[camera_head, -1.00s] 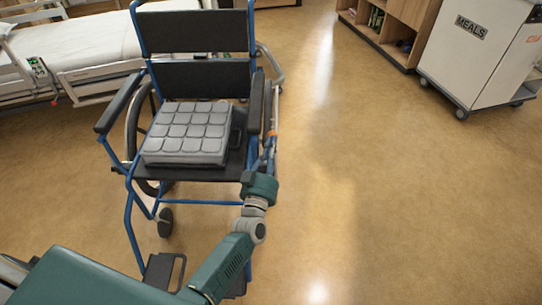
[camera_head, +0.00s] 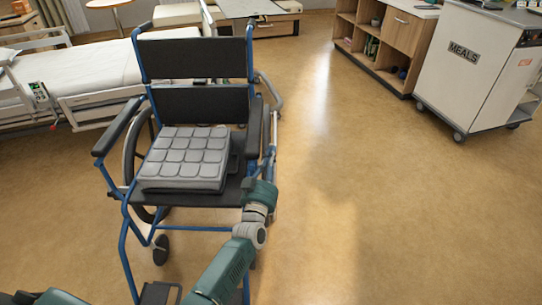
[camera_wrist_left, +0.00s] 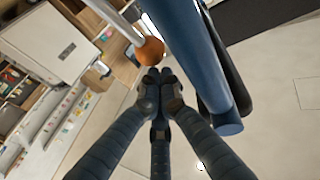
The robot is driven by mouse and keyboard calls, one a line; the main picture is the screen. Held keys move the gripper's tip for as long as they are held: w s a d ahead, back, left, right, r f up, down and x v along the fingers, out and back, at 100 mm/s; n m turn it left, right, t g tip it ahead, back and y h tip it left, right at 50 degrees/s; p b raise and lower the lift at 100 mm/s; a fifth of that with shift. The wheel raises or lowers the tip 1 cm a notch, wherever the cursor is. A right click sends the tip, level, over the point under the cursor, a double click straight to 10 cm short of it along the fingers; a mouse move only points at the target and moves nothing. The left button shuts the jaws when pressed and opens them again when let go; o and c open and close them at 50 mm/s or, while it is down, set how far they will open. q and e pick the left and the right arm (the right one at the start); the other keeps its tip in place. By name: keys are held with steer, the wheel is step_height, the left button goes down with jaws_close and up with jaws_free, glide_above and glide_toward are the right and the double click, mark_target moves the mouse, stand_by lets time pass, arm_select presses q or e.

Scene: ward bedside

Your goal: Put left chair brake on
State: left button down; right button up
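The blue-framed wheelchair (camera_head: 193,43) stands in front of me, with black armrests and a grey cushion (camera_head: 187,158) on its seat. My left arm reaches to the chair's side at the right of the picture, its hand (camera_head: 260,193) below the armrest. In the left wrist view, an orange ball knob (camera_wrist_left: 150,51) on a pale metal rod, apparently the brake lever, is just beyond my left gripper (camera_wrist_left: 160,77). The fingertips are drawn together with nothing visible between them. I cannot tell whether they touch the knob. My right gripper is not in view.
A blue frame tube (camera_wrist_left: 196,60) runs close beside the fingers in the wrist view. A bed (camera_head: 95,65) stands behind the chair at left. A meals cart (camera_head: 470,75) and shelves (camera_head: 385,35) stand at right. The floor right of the chair is clear.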

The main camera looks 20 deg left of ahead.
arm_select(q)
steer(key=shift+s+a+f, duration=0.1)
steer(key=shift+a+f, duration=0.05)
steer(key=shift+f, duration=0.2)
steer(key=v, duration=1.1)
steer(key=shift+s+d+r, duration=0.2)
steer(key=shift+s+r, duration=0.05)
steer(key=shift+s, duration=0.15)
